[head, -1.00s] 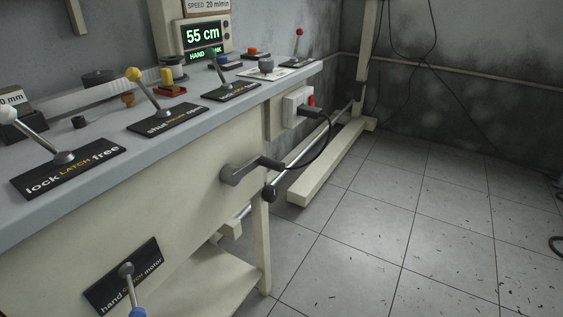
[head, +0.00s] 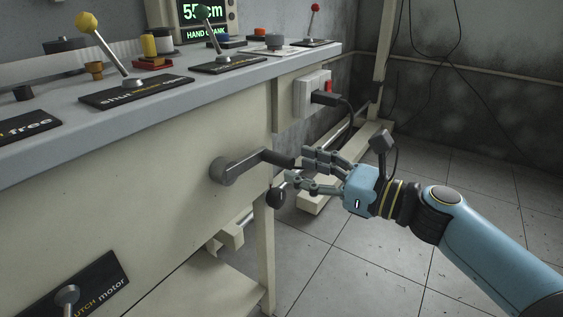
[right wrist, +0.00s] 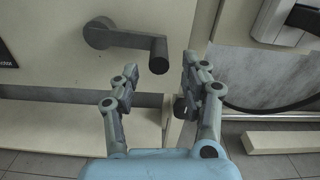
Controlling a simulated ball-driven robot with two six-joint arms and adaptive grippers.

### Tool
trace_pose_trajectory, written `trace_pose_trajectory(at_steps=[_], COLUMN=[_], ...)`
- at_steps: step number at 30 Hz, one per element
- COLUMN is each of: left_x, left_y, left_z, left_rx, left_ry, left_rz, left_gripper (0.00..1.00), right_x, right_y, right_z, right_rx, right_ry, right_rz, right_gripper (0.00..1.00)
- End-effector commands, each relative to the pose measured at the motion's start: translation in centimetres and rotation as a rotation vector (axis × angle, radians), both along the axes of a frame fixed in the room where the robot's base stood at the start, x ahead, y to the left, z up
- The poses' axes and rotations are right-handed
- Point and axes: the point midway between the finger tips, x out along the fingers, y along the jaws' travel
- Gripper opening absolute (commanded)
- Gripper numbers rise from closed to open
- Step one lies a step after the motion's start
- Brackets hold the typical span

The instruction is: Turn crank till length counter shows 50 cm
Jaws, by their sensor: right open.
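The crank (head: 234,168) is a dark grey arm on the cream front panel of the machine, pointing right and ending in a dark handle (head: 279,158). My right gripper (head: 299,167) is open just right of the handle, its fingers pointing at it. In the right wrist view the crank arm (right wrist: 128,39) and the handle (right wrist: 159,57) show. The handle lies ahead of the gap between the open fingertips (right wrist: 159,70), with nothing gripped. The length counter (head: 226,13) shows green digits starting with 5 and "cm"; a lever knob partly covers them. "HAND CRANK" shows below. My left gripper is out of view.
A yellow-knobbed lever (head: 87,22) and a green-knobbed lever (head: 204,14) stand on the bench top. A black ball knob (head: 276,197) is below the handle. A plug and cable (head: 326,98) are at the right panel. The floor at right is clear.

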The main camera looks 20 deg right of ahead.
Motion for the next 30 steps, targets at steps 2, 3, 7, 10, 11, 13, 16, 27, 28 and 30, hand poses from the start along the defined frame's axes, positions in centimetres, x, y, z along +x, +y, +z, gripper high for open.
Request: trace_pose_trajectory(at_steps=[2, 3, 7, 10, 11, 13, 16, 27, 28, 30], left_x=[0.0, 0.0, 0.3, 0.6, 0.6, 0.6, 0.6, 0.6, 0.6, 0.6], left_y=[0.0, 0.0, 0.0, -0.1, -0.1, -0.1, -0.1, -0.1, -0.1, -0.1], left_z=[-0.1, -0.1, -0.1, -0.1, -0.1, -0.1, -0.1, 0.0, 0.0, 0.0], left_rx=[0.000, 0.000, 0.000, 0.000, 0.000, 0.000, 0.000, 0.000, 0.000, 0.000], left_ry=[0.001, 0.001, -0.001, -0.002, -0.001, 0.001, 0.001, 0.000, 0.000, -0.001], left_rz=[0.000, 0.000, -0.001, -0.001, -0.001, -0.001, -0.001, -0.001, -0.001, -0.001], left_gripper=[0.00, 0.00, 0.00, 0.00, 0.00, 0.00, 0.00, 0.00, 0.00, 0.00], right_x=[1.3, 1.9, 3.3, 3.9, 4.0, 4.2, 4.2, 4.2, 4.2, 4.2], right_y=[1.0, 1.5, 2.6, 3.0, 3.1, 3.3, 3.3, 3.3, 3.3, 3.2], right_z=[0.1, 0.0, -0.1, -0.1, -0.1, -0.1, -0.1, -0.1, -0.1, -0.1], right_rx=[0.003, 0.002, 0.001, -0.001, -0.001, -0.001, -0.002, -0.002, -0.002, -0.002], right_ry=[-0.003, -0.001, 0.000, 0.001, 0.000, 0.000, 0.001, 0.001, 0.001, 0.001], right_rz=[-0.001, 0.000, -0.001, -0.001, 0.000, 0.000, 0.000, 0.000, 0.000, 0.000], right_gripper=[0.46, 0.46, 0.46, 0.46, 0.46, 0.46, 0.46, 0.14, 0.10, 0.01])
